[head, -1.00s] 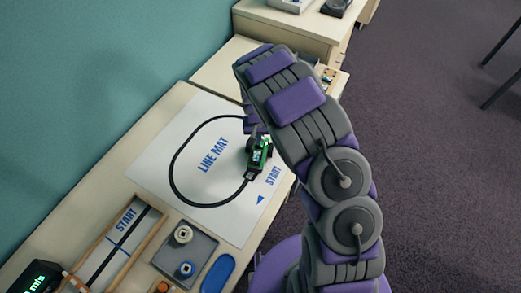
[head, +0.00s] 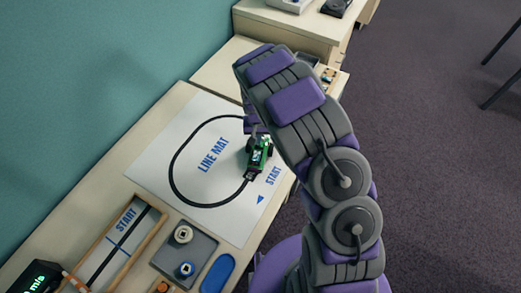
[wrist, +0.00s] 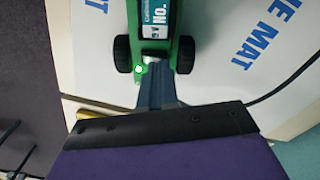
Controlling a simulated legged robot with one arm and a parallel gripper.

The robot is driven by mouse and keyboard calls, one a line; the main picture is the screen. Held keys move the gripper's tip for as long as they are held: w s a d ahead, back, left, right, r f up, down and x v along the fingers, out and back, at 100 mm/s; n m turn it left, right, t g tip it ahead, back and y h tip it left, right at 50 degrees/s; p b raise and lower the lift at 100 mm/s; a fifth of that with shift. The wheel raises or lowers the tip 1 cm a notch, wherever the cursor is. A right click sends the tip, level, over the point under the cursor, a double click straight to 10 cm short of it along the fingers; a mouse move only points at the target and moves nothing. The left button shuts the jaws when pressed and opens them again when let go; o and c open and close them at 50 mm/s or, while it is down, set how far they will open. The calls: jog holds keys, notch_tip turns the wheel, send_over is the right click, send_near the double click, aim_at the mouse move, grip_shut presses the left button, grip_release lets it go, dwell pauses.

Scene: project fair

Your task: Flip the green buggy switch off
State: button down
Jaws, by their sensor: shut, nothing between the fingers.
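The green buggy (head: 254,163) sits on the line mat's (head: 150,170) black loop, near the START mark. In the wrist view the buggy (wrist: 187,22) has black wheels, a teal-and-white label and a small lit green light (wrist: 139,68) at its near end. My gripper (wrist: 157,72) is shut and empty, its fingertips right at that near end beside the light.
A dark digital display (head: 38,278) stands at the lower left. The teal wall borders the table's left side.

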jog(key=shift+f, duration=0.85)
dwell(0.5)
jog(key=shift+r, duration=0.1)
jog(key=shift+r+p, duration=1.15)
jog(key=shift+r, duration=2.25)
jog(key=shift+r, duration=0.1)
jog(key=s+d+r, duration=0.4)
jog(key=s+r, duration=0.3)
jog(key=r, duration=0.2)
jog(key=s+d+r, duration=0.5)
jog(key=s+r, duration=0.2)
jog(key=r, duration=0.3)
jog(key=s+d+r+g, duration=0.1)
jog(key=s+r, duration=0.2)
jog(key=s, duration=0.9)
jog(key=s+d+r, duration=0.1)
jog(key=s+r, duration=0.3)
jog(key=s, duration=0.8)
jog(key=shift+r+n+g, duration=0.3)
jog(key=shift+n+g, duration=0.1)
